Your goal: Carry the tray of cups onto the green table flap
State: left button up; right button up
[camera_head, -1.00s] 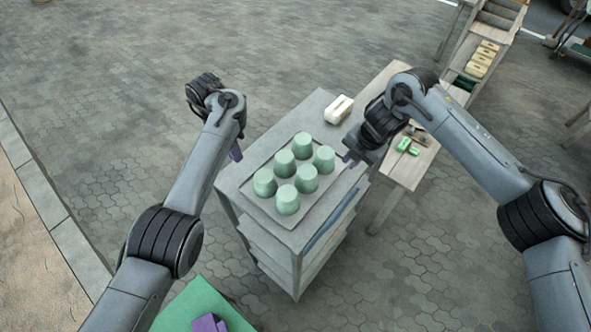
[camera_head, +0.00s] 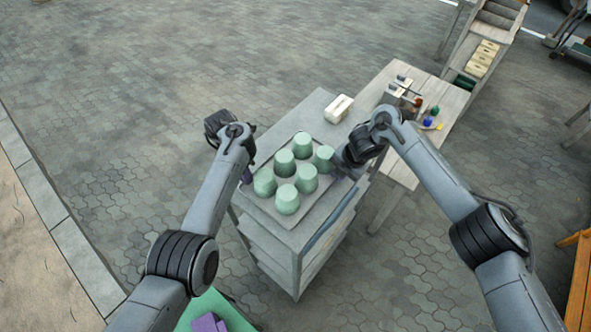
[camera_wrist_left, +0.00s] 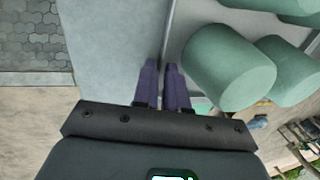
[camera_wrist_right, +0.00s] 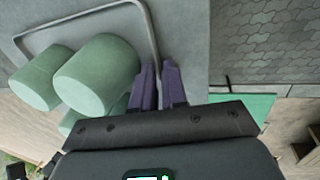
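A grey tray (camera_head: 312,212) holds several pale green cups (camera_head: 288,199) and rests on a grey shelved cart (camera_head: 250,222). My left gripper (camera_wrist_left: 162,66) is at the tray's left rim, and my right gripper (camera_wrist_right: 157,66) is at its right rim. In each wrist view the purple fingers point down on either side of the rim line with a narrow gap between them. I cannot tell whether they press on the rim. The head view mostly hides the fingertips. The green table flap (camera_head: 215,300) is at the bottom, partly behind my left arm.
A white block (camera_head: 339,108) lies at the cart's back corner. A wooden table (camera_head: 403,175) with small coloured items stands just right of the cart. A purple object (camera_head: 208,322) is on the green flap. Paved floor is open to the left.

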pick_arm(q)
grip_shut()
pick_arm(e)
grip_shut()
jog(key=shift+w+d, duration=0.1)
dwell(1.0)
pick_arm(q)
jog(key=shift+r, duration=0.1)
pick_arm(e)
jog(key=shift+r, duration=0.2)
